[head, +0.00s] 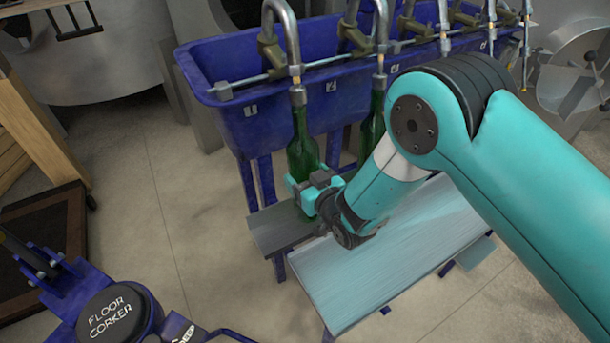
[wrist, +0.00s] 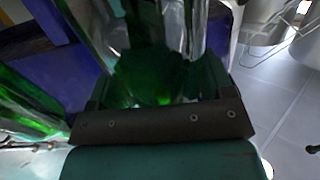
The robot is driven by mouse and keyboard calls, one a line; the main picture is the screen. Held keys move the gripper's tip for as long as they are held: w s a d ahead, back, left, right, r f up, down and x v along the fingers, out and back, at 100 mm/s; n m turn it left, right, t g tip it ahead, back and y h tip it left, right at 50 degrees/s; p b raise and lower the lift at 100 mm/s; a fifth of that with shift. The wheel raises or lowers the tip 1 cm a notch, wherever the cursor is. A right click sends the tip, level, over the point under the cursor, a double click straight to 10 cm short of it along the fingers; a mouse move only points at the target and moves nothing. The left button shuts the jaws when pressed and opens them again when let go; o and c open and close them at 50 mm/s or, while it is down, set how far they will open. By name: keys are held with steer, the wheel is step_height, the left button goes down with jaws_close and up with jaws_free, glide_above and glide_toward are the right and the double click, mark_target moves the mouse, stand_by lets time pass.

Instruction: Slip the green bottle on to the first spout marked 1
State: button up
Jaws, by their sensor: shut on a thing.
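The green bottle (head: 303,148) stands upright in the head view, in front of the blue trough. My gripper (head: 309,188) is shut on its lower body; the arm comes in from the right. The bottle fills the jaws in the wrist view (wrist: 150,82). The first spout (head: 284,30) curves down directly above the bottle, over the plate marked 1 (head: 251,110). Its grey end fitting meets the mouth in the picture; I cannot tell how far the spout reaches inside. The bottle's base is near the dark end of the bench (head: 283,230); contact is unclear.
A second green bottle (head: 371,125) is under the second spout, close right of the held one. More spouts line the blue trough (head: 222,75). The floor corker (head: 118,312) stands front left; open floor lies between.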

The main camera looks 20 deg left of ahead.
steer(key=shift+f+b, duration=0.65)
steer(key=shift+f, duration=0.1)
stand_by(0.3)
steer(key=o, duration=1.2)
steer(key=shift+o, duration=0.6)
steer(key=shift+s+d, duration=0.1)
steer(key=b+v, duration=0.3)
steer(key=v, duration=1.4)
steer(key=w+d+r+m+g+h+p, duration=0.1)
steer(key=d+r+m+g+h+p, duration=0.15)
steer(key=r, duration=0.55)
steer(key=w+d+r+m+g+h+p, duration=0.1)
steer(key=d+r+g+h+p, duration=0.15)
steer(key=r, duration=0.45)
steer(key=s+d+r+g+h+p, duration=0.1)
steer(key=s+d+r+g, duration=0.2)
steer(key=s+d+r, duration=0.2)
steer(key=s+d+r+n+g+h+p, duration=0.1)
steer(key=s+d+r+g+p, duration=0.1)
steer(key=s+d+r, duration=0.3)
steer(key=s+r+g, duration=0.1)
steer(key=s+r, duration=0.3)
steer(key=s, duration=0.1)
steer(key=shift+d+g, duration=0.3)
steer(key=shift+d, duration=0.1)
steer(key=shift+s+r+n, duration=0.1)
steer(key=shift+s+n, duration=0.05)
steer(key=shift+n, duration=0.1)
